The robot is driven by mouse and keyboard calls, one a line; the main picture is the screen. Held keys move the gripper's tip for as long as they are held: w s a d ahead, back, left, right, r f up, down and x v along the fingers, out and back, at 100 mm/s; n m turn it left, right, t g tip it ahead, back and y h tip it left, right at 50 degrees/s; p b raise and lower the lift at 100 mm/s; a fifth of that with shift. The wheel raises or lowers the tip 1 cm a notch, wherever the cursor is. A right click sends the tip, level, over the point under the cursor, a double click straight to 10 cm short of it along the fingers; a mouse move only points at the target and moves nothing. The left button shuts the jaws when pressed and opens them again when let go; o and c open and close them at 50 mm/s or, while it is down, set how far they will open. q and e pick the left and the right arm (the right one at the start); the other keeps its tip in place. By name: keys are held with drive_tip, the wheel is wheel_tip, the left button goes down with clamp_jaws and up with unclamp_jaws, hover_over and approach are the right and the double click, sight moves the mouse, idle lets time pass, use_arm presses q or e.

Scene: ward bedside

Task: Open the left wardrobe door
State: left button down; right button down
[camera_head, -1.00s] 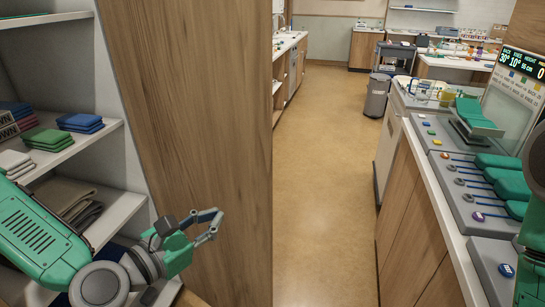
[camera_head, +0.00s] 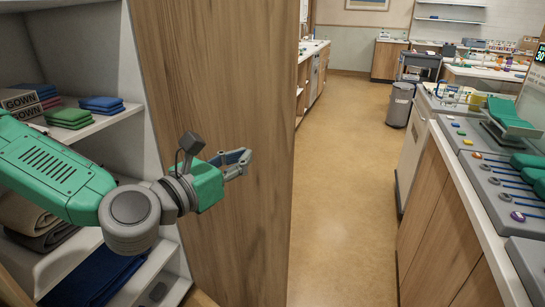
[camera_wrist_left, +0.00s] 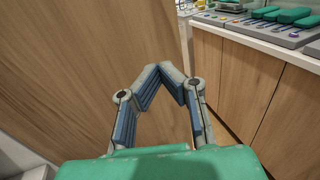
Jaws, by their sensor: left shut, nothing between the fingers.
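The wardrobe (camera_head: 152,140) stands open at the left in the head view, its inner shelves showing. A tall wooden panel (camera_head: 225,60) stands at the right of the shelves; I cannot tell if it is a door or the side. The panel also fills the left of the left wrist view (camera_wrist_left: 70,60). I see no handle. My left gripper (camera_head: 246,160) is in front of the panel, shut and empty, pointing right. Its fingertips meet in the left wrist view (camera_wrist_left: 172,70); contact with the panel cannot be told. My right gripper is out of view.
Shelves hold green cloths (camera_head: 70,117), blue cloths (camera_head: 102,104) and a gown sign (camera_head: 18,101). A wood-fronted counter (camera_head: 440,215) with devices runs along the right. The floor aisle (camera_head: 345,190) between is clear. A grey bin (camera_head: 399,105) stands farther back.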

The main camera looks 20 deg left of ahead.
sight(278, 136)
use_arm(q)
drive_tip(key=p+x, duration=0.2)
drive_tip(key=x, duration=0.5)
drive_tip(key=shift+w+d, duration=0.15)
drive_tip(key=shift+w, duration=0.25)
drive_tip(key=shift+w+d, duration=0.25)
drive_tip(key=shift+w, duration=0.3)
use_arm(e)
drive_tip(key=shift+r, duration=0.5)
